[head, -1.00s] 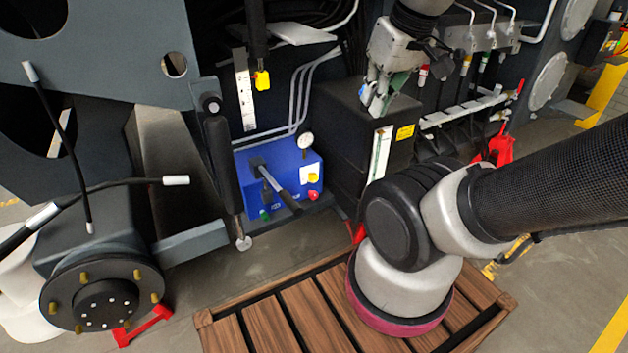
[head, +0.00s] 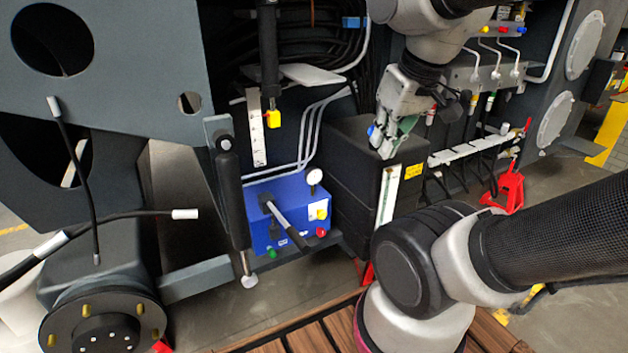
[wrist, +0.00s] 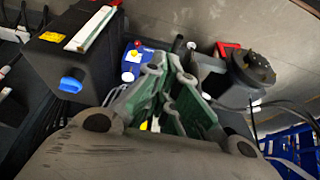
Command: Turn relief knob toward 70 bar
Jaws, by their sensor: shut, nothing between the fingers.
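The blue hydraulic unit (head: 287,213) sits low in the chassis, left of the black tank. No label tells me which is the relief knob. My gripper (head: 384,146) is shut and empty at the tank's top, up and right of the unit.
The black tank (head: 352,180) with a yellow label and a white level strip (head: 388,195) stands right of the unit. A black cylinder (head: 230,195) stands at its left. A wooden pallet (head: 315,335) and red stands (head: 503,188) are on the floor.

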